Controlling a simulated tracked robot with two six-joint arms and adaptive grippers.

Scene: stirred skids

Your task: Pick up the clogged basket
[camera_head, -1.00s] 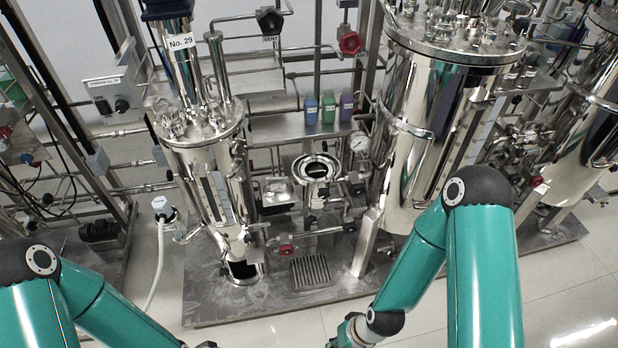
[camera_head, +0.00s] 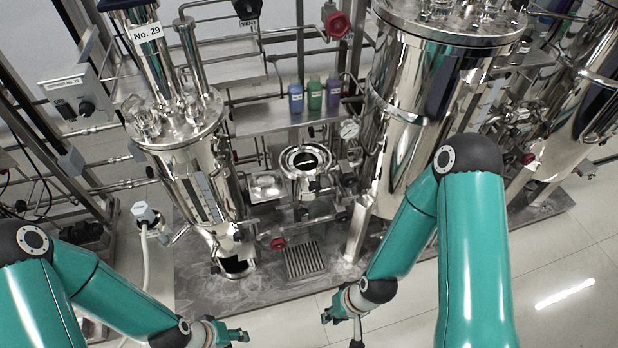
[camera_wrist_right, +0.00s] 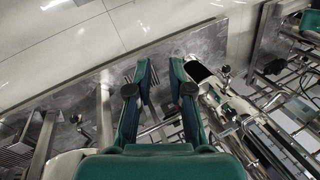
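A round open-topped steel housing (camera_head: 307,160) with a dark opening stands at the middle of the skid in the head view. I cannot tell whether the clogged basket is inside it; no basket shows clearly. A small square metal tray (camera_head: 265,187) sits just left of the housing. My left gripper (camera_head: 240,337) is at the bottom of the head view, in front of the skid; its opening is unclear. My right gripper (camera_head: 338,328) is to its right, also short of the skid. In the right wrist view its two fingers (camera_wrist_right: 161,72) are apart with nothing between them.
A tall steel vessel marked No. 29 (camera_head: 180,165) stands left of the housing, and a larger vessel (camera_head: 415,110) stands right. Three small bottles (camera_head: 314,96) stand on a shelf behind. A floor grate (camera_head: 303,259) lies in front. Pipes and red-handled valves (camera_head: 336,24) surround these.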

